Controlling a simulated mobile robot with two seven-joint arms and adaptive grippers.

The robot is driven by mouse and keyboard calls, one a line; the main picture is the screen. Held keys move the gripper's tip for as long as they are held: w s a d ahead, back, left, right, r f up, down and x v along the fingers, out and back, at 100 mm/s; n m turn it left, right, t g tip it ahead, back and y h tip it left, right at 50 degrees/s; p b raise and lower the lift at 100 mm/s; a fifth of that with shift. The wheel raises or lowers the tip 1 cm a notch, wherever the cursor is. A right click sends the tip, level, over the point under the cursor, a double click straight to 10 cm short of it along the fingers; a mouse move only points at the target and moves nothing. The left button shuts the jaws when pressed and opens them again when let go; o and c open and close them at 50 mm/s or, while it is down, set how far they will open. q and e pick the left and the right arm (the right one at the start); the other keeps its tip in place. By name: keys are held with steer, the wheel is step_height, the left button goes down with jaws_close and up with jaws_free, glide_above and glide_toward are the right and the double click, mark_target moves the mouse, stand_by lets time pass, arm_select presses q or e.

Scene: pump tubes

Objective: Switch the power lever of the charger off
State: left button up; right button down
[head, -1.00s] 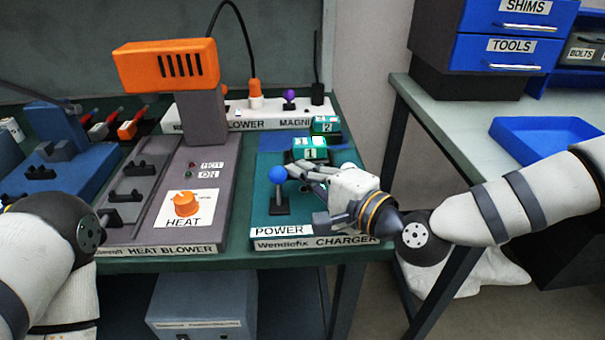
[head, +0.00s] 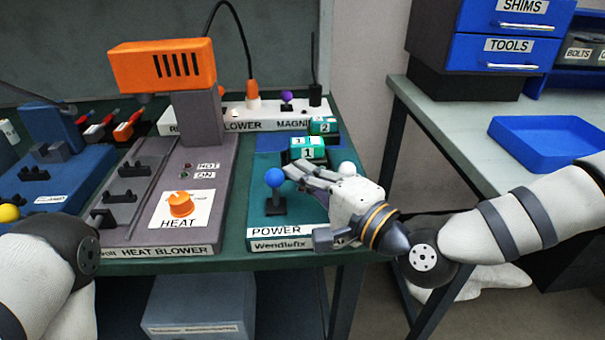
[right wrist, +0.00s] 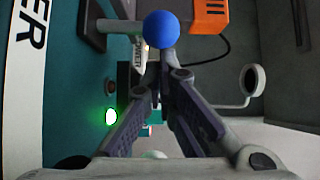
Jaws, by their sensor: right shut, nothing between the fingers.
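The charger (head: 258,225) is a teal unit with a POWER label on the table's right side. Its power lever has a blue ball (head: 275,177) on a short stem above a dark base (head: 275,208). My right gripper (head: 290,171) is shut and empty, its fingertips just right of the ball. In the right wrist view the blue ball (right wrist: 161,29) is straight beyond the closed fingertips (right wrist: 156,78); whether they touch cannot be told. A green light (right wrist: 110,116) glows on the charger there. My left gripper is out of the head view.
Teal blocks marked 1 (head: 308,150) and 2 (head: 323,126) sit behind the lever. The grey heat blower (head: 205,190) stands to the left. A white power strip (head: 262,116) lies behind. A blue tray (head: 545,140) rests on the right bench.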

steer(key=shift+s+a+n+t+y, duration=0.2)
steer(key=shift+s+n+t+y, duration=0.1)
steer(key=shift+s+n+y, duration=0.25)
stand_by(0.5)
steer(key=shift+a+h, duration=0.1)
steer(key=shift+h, duration=0.15)
steer(key=shift+s+d, duration=0.1)
steer(key=shift+d, duration=0.1)
steer(key=v, duration=1.1)
steer(key=shift+s+d+f, duration=0.15)
steer(key=shift+s, duration=0.2)
steer(key=shift+f, duration=0.1)
